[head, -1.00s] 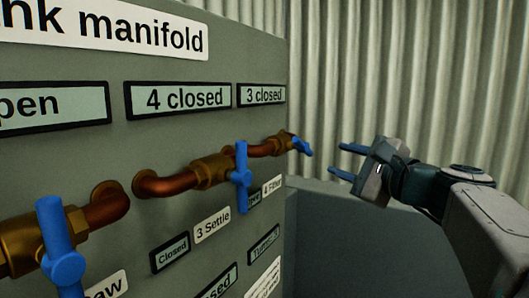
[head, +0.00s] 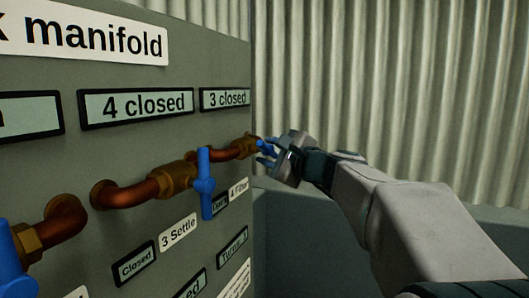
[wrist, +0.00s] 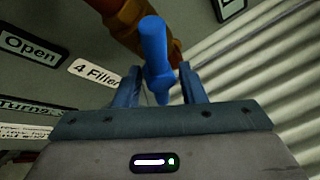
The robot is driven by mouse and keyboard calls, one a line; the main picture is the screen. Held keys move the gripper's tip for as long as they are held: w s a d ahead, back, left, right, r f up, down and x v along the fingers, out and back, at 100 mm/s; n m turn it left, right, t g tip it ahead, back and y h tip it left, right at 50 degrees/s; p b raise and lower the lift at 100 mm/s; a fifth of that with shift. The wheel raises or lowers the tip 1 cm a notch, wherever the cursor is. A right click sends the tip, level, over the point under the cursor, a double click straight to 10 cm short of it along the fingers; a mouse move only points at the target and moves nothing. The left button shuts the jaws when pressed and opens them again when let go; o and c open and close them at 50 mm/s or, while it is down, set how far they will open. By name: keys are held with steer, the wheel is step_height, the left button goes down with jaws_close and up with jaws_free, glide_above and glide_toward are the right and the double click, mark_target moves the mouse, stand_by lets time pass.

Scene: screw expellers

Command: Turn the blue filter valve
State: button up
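The blue filter valve handle (wrist: 155,45) stands on a brass and copper pipe fitting beside the "4 Filter" label (wrist: 94,74). In the head view the handle (head: 261,145) is at the far right end of the manifold, partly covered by my gripper (head: 268,154). In the wrist view my gripper (wrist: 159,72) has its two blue fingers on either side of the handle's lower part. A small gap shows on each side, so it is open around the handle. Whether either finger touches it is hard to tell.
The blue settle valve handle (head: 205,183) stands to the left, close by on the same grey panel (head: 135,60). Another blue handle (head: 12,262) is at the left edge. Status plates read "4 closed" (head: 135,105) and "3 closed" (head: 224,99). A corrugated wall (head: 400,80) stands behind.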

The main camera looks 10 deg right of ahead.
jaws_close()
steer(key=b, duration=0.2)
steer(key=shift+f+n+b, duration=0.3)
steer(key=shift+b, duration=0.05)
steer(key=n+b, duration=0.1)
steer(key=b, duration=0.3)
steer(key=shift+f+t+y, duration=0.1)
steer(key=shift+t+y, duration=0.2)
steer(key=shift+t, duration=0.1)
steer(key=n+b, duration=0.1)
steer(key=b, duration=0.2)
steer(key=n+t+b, duration=0.1)
steer(key=b, duration=0.2)
steer(key=shift+r+n+y+b, duration=0.25)
steer(key=shift+n+y+b, duration=0.05)
steer(key=shift+y+b, duration=0.1)
steer(key=shift+w+r+n+y+b, duration=0.1)
steer(key=shift+r+n+y+b, duration=0.15)
steer(key=shift+n+b, duration=0.65)
steer(key=shift+r+b, duration=0.15)
steer(key=shift+b, duration=0.35)
steer(key=shift+y, duration=0.25)
jaws_free()
